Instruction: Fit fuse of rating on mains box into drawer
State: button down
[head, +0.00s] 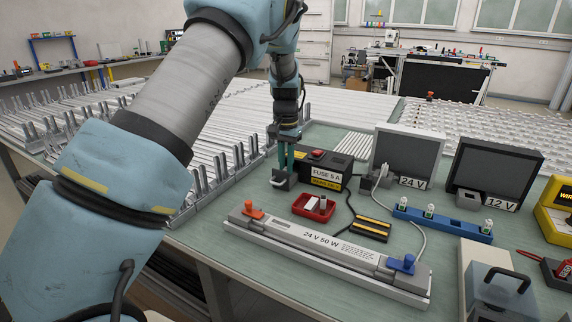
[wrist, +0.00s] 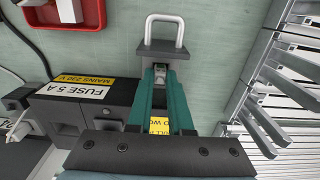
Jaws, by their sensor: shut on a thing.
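The mains box (head: 330,168) is black, with a white "FUSE 5 A" label and a yellow label; in the wrist view (wrist: 85,112) the yellow one reads "MAINS 230 V". Its grey drawer (head: 280,182) is pulled out at the left of the labels; its front plate and metal loop handle (wrist: 165,46) show in the wrist view. My gripper (head: 287,170) points down over the drawer. Its teal fingers (wrist: 160,82) are shut on a small metallic piece (wrist: 160,70), apparently a fuse, just behind the front plate. The fingers hide most of the drawer's inside; I cannot tell whether the piece is seated.
A red tray (head: 299,208) with white and red pieces lies in front of the box. A long 24 V 50 W unit (head: 300,236) lies nearer. 24 V (head: 410,152) and 12 V (head: 495,170) panels stand right. Metal racks (wrist: 275,112) are close to my gripper. Cables cross the bench.

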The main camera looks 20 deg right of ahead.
jog(key=c, duration=0.8)
grip_release()
jog(key=shift+c, duration=0.2)
notch_tip(320, 180, up, 12)
jog(key=b, duration=0.2)
jog(key=shift+r, duration=0.15)
